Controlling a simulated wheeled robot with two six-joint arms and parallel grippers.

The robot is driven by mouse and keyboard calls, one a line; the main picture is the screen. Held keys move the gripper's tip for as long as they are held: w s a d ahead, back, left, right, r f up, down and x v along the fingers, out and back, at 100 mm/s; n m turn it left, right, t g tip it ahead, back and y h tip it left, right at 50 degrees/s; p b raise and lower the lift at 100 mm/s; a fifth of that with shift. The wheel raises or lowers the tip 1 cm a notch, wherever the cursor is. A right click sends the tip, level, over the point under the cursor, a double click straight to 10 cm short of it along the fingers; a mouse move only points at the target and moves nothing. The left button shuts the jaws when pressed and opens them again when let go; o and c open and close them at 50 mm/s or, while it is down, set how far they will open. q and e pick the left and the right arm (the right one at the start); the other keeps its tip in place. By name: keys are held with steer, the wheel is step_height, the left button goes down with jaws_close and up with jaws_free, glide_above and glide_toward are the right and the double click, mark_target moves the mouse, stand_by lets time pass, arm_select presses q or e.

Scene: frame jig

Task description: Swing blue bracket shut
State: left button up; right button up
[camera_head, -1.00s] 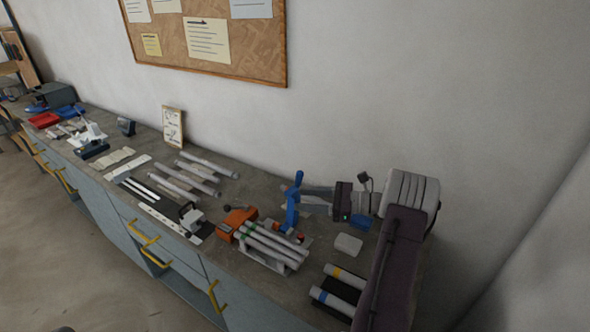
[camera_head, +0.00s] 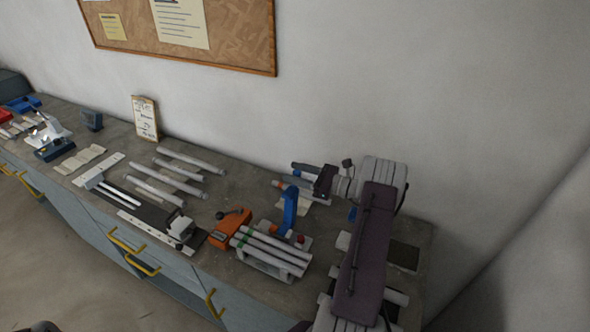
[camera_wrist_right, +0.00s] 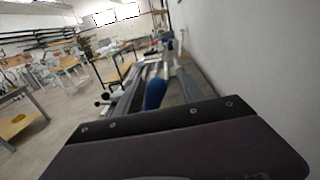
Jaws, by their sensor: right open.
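The blue bracket (camera_head: 290,208) stands up at the back of the jig with the tubes (camera_head: 271,250), next to the orange block. My right gripper (camera_head: 284,175) reaches in from the right, just above and behind the bracket's top. Its two fingers are apart, with nothing between them that I can make out. In the right wrist view a blue part, likely the bracket (camera_wrist_right: 155,94), shows just beyond the dark gripper body. I cannot tell whether the fingers touch the bracket. My left gripper is not in view.
An orange block (camera_head: 233,222) with a dark lever sits left of the jig. A dark fixture with a white clamp (camera_head: 180,229) and several loose grey tubes (camera_head: 178,173) lie farther left. The wall is close behind the bench.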

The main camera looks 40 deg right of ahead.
steer(key=shift+s+a+r, duration=0.1)
steer(key=shift+s+r, duration=0.2)
steer(key=shift+s, duration=0.35)
steer(key=shift+c, duration=0.4)
steer(key=shift+w+f, duration=0.1)
steer(key=shift+w, duration=0.15)
jaws_close()
